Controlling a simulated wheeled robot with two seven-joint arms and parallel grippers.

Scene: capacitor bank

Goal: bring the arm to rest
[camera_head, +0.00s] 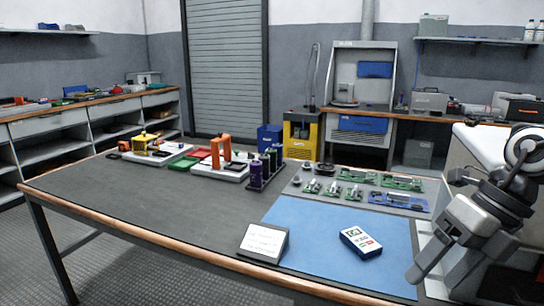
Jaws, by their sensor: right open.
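My right arm comes in at the right edge, and my right gripper (436,277) points down and to the left over the right front part of the table. Its two grey fingers are apart, with nothing seen between them. The workbench (130,205) has a dark top with a wooden edge, and a blue mat (318,226) lies on its right part. My left gripper is not in view.
Dark cylinders in a rack (264,170), an orange-handled fixture (221,155) and green circuit boards (402,183) stand farther back. The table's left part is clear.

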